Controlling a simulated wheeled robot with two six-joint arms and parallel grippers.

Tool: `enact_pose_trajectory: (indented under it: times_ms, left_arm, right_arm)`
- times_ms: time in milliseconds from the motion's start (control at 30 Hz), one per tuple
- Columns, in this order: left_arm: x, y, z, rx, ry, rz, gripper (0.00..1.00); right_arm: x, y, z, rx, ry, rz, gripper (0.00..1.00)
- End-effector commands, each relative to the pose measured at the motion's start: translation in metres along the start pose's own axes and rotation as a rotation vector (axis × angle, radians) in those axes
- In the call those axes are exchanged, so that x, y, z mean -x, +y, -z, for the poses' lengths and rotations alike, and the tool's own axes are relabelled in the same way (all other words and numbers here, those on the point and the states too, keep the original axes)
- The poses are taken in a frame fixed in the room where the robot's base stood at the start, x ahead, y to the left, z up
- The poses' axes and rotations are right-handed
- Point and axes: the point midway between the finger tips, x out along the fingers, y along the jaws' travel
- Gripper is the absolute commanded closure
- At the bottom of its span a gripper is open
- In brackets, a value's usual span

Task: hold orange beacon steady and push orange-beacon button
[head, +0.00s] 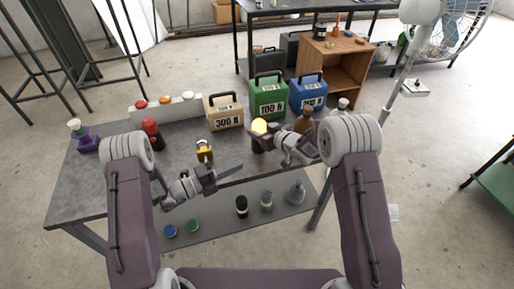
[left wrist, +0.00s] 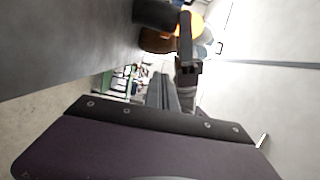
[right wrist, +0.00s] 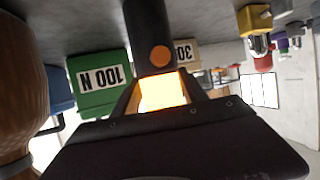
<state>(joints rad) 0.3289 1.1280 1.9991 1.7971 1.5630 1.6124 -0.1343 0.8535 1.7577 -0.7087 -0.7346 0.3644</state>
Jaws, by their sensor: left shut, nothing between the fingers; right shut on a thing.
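The orange beacon (head: 259,126) stands upright near the front edge of the table, its dome glowing yellow-orange above a dark body. In the right wrist view, which is upside down, the glowing dome (right wrist: 163,90) sits between the fingers, and a round orange button (right wrist: 160,56) shows on the black body. My right gripper (head: 264,138) is shut on the beacon from the right. My left gripper (head: 240,167) is shut and empty, in front of and below the beacon, apart from it, pointing right. Its closed fingers (left wrist: 163,92) show in the left wrist view.
Behind the beacon stand a tan 300 N box (head: 225,112), a green box (head: 268,96) and a blue box (head: 308,91). A lower shelf (head: 215,222) holds several items.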

Motion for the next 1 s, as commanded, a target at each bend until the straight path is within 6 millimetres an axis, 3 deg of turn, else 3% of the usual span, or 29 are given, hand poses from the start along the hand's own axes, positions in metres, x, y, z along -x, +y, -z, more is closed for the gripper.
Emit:
enact_pose_trajectory:
  times_ms: [267, 700, 1000]
  left_arm:
    - [-0.009, 0.0, 0.001, -0.004, 0.006, -0.001, 1.0]
    - [-0.101, 0.0, 0.003, -0.006, 0.009, 0.0, 1.0]
    - [-0.11, 0.0, -0.034, -0.004, 0.004, -0.001, 1.0]
  right_arm:
    - [0.0, 0.0, 0.001, 0.0, 0.001, 0.0, 0.97]
    - [0.0, 0.0, 0.001, 0.0, 0.001, 0.0, 0.97]
    - [0.0, 0.0, 0.001, 0.0, 0.001, 0.0, 0.97]
